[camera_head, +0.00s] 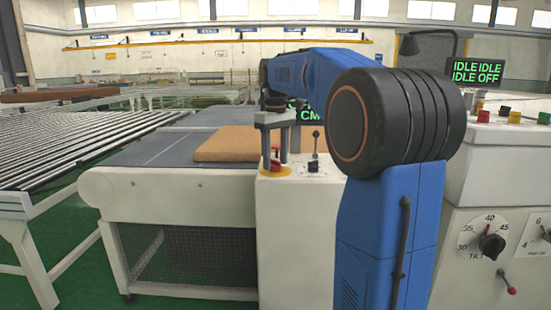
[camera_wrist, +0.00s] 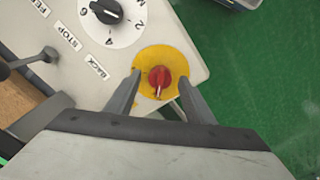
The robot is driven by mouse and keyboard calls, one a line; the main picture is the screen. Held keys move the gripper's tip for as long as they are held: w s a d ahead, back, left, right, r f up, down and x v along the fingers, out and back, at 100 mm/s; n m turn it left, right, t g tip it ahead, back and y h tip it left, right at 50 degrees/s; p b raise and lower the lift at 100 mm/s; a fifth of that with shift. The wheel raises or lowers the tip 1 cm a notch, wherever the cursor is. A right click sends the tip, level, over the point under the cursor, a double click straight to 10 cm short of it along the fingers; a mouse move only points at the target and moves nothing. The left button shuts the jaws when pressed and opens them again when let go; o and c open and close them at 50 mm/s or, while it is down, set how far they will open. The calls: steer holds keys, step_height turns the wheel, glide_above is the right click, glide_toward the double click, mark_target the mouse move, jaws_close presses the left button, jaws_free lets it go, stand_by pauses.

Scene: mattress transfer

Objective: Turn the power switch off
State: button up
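The power switch is a red rotary knob (camera_wrist: 160,77) on a round yellow plate (camera_wrist: 178,60), set near a corner of the white console top. In the head view the red knob (camera_head: 275,165) is directly below my gripper (camera_head: 281,155). In the wrist view my gripper (camera_wrist: 159,84) is open, with one finger on each side of the knob. The fingers overlap the yellow plate in the picture; I cannot tell whether they touch the knob.
A black numbered dial (camera_wrist: 107,10) and a lever (camera_wrist: 30,62) share the console top (camera_head: 300,220). A brown slab (camera_head: 225,145) lies on the conveyor to the left. A second control cabinet (camera_head: 470,190) stands right, with a green IDLE/OFF display (camera_head: 477,71) behind.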

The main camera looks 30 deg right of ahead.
step_height(320, 180, up, 17)
steer(key=shift+r, duration=0.2)
stand_by(0.5)
stand_by(0.5)
steer(key=s+a+f+m+t, duration=0.1)
steer(key=s+a+f+t, duration=0.1)
steer(key=s+a+f, duration=1)
steer(key=s+a+f+t, duration=0.1)
steer(key=s+a+f, duration=0.1)
steer(key=s+f, duration=0.7)
steer(key=s+a+f+m+t, duration=0.1)
steer(key=s+f, duration=0.8)
steer(key=f, duration=0.8)
steer(key=shift+s+a+t, duration=0.2)
steer(key=shift+a+t, duration=0.2)
